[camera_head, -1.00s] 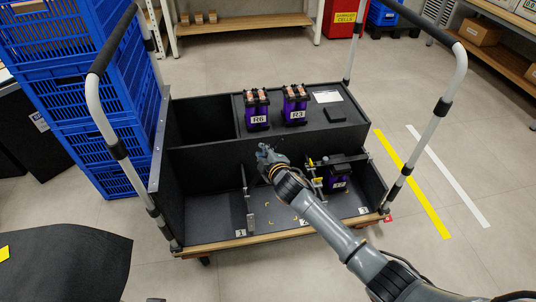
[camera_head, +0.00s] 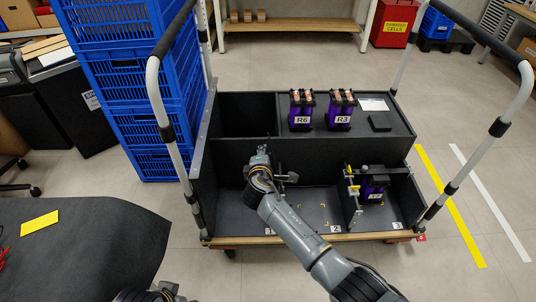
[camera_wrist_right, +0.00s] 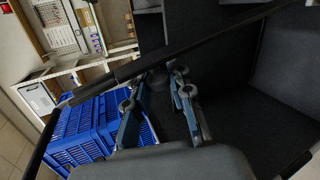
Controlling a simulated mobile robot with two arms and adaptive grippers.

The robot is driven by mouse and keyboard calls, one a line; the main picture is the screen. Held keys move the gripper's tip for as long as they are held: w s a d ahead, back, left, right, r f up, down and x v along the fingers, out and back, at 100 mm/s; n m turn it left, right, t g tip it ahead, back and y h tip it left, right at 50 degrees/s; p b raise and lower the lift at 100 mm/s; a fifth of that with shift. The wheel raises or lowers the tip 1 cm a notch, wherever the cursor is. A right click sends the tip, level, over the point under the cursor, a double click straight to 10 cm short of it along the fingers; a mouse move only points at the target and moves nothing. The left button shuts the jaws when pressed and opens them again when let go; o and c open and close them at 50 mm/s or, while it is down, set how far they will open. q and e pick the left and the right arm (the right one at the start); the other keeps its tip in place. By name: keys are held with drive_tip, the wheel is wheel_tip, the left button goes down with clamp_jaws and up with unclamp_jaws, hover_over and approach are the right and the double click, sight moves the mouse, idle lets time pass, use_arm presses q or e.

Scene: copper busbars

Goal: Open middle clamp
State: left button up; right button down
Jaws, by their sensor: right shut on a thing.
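My right gripper (camera_head: 263,154) reaches over the left part of the cart's front tray. It is shut on a grey clamp part (camera_head: 288,177), which juts out to the right of it; the post below is mostly hidden behind my arm. In the right wrist view the blue-grey fingers (camera_wrist_right: 157,88) show, but the held part is hard to make out. A second clamp (camera_head: 352,188) with yellow parts stands between slots 2 and 3, its dark arm reaching right over a purple module (camera_head: 375,190). My left gripper is not in view.
Purple modules R6 (camera_head: 302,117) and R3 (camera_head: 341,115) stand on the rear shelf beside a small black block (camera_head: 380,122). Slot 2 (camera_head: 318,208) has a bare floor with yellow corner marks. Tall cart handles (camera_head: 172,120) flank both sides; blue crates (camera_head: 130,75) stand at left.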

drive_tip(key=shift+s+a+f, duration=0.1)
drive_tip(key=shift+f, duration=0.05)
drive_tip(key=c, duration=1.5)
unclamp_jaws()
drive_tip(key=v, duration=1.2)
